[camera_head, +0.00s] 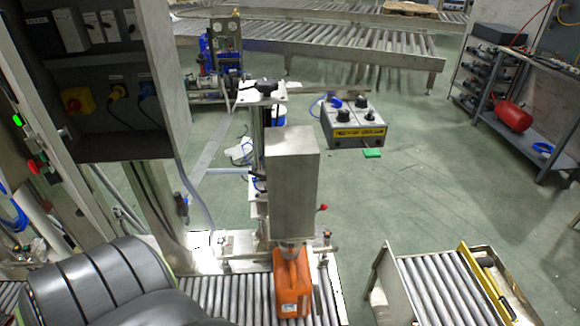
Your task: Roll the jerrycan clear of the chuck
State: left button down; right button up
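The orange jerrycan (292,287) stands upright on the roller conveyor (235,297) at the bottom middle of the head view. The chuck (291,250), a short round metal piece, hangs under the tall steel box of the filling head (292,190). It is right over the top of the jerrycan. The two overlap in the picture, and I cannot tell whether they touch or are joined. Neither of my grippers is in view.
A gap of floor parts this conveyor from another short roller section (440,290) at lower right, with a yellow edge bar (484,284). A control cabinet (100,70) stands at left. A grey control box (353,125) sits on the green floor behind.

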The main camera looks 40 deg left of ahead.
aim_at(292, 280)
jog(key=u, duration=1.35)
jog(key=i+l+u, duration=0.3)
jog(key=l, duration=1)
jog(key=l+u, duration=0.25)
jog(key=l, duration=1.05)
jog(key=k, duration=0.05)
